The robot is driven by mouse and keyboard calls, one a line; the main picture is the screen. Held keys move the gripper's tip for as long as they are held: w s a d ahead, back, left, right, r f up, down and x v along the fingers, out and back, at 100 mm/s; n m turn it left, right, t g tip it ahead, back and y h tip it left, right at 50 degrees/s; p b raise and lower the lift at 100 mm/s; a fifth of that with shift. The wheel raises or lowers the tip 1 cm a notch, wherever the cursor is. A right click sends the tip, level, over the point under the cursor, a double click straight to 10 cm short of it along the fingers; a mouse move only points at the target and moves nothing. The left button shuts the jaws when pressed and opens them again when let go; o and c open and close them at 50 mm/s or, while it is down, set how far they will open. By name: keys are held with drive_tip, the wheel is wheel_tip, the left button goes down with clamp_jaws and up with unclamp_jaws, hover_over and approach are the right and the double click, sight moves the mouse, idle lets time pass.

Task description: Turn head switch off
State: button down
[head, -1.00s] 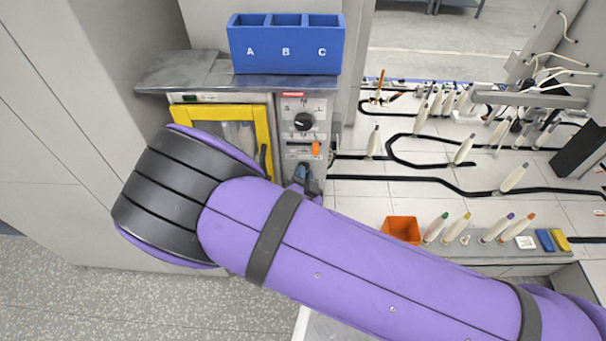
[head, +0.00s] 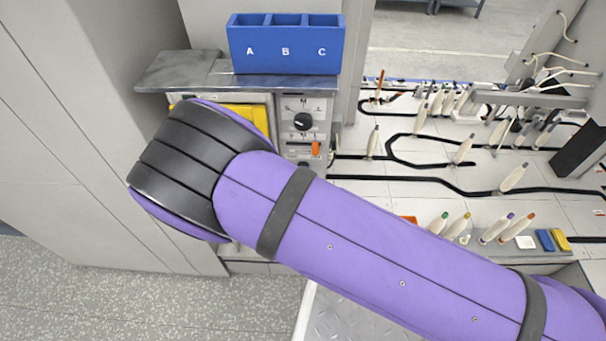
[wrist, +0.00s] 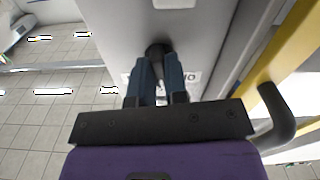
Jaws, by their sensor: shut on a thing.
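The control panel (head: 289,132) of the cabinet shows in the head view, with a black rotary knob (head: 303,121) and an orange lever (head: 316,148). In the wrist view, a small dark switch knob (wrist: 156,47) stands out from a light panel face (wrist: 205,35) with a partly covered printed label. My gripper (wrist: 158,62) has its two blue-grey fingers closed around this knob. In the head view my purple arm hides the gripper and the lower part of the panel.
A yellow-framed door (head: 232,111) is beside the panel, mostly covered by my arm; its dark handle (wrist: 280,115) is close to my gripper in the wrist view. A blue A-B-C bin (head: 285,64) stands on the cabinet top. Bobbins and a tray are to the right.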

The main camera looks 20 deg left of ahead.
drive_tip(key=n, duration=0.6)
drive_tip(key=shift+n, duration=0.3)
idle(0.4)
drive_tip(key=c, duration=1.1)
unclamp_jaws()
drive_tip(key=shift+c, duration=0.2)
